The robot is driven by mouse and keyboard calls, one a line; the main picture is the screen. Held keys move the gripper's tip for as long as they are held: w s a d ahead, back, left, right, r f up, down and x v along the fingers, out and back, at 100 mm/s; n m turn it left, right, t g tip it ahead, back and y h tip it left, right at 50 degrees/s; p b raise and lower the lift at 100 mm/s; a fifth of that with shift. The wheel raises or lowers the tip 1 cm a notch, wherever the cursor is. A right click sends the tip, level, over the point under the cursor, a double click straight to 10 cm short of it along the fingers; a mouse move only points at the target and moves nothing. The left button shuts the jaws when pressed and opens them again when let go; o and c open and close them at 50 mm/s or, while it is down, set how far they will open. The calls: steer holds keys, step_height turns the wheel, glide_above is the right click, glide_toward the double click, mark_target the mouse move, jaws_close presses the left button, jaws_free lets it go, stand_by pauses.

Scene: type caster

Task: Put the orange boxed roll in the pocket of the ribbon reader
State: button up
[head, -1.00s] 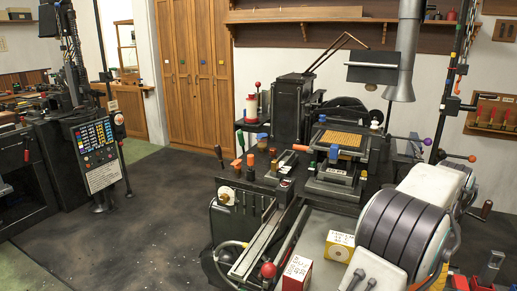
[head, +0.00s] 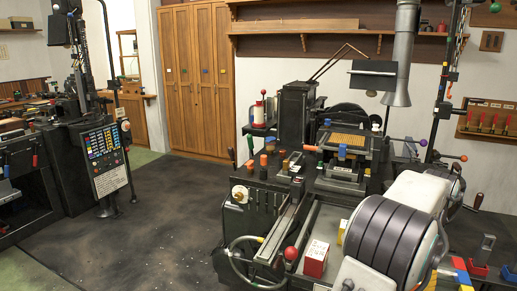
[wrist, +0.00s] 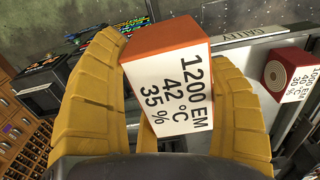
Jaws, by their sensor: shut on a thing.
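The orange boxed roll (wrist: 165,42) is in the wrist view, with an orange top and a white side lettered "1200 EM 42°C 35 %". My gripper (wrist: 162,62) is shut on it, with one yellow finger on each side. The box sits tilted between them. The gripper and this box cannot be made out in the head view. A machine with an amber perforated top (head: 343,141) stands in the head view. I cannot tell which part is the ribbon reader, and I see no pocket clearly.
A red-and-white box (head: 316,260) stands on the bench; a similar one (wrist: 285,76) shows at the right of the wrist view. A red ball knob (head: 291,254) and handwheel (head: 250,262) stand left of it. The dark floor (head: 150,225) on the left is clear.

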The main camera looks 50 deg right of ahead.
steer(key=shift+w+f, duration=0.25)
steer(key=shift+w, duration=0.05)
steer(key=w+a+f+n+p, duration=0.1)
steer(key=w+a+f+n, duration=0.3)
steer(key=w+a, duration=1)
steer(key=w+a+f+n+p, duration=0.1)
steer(key=w+a+f+n, duration=0.4)
steer(key=w+a, duration=0.9)
steer(key=w+a+f+n+p, duration=0.1)
steer(key=w+a+f+n, duration=0.4)
steer(key=w+a, duration=1)
steer(key=shift+w+f+p, duration=0.4)
steer(key=shift+w+f, duration=0.85)
steer(key=shift+w, duration=0.5)
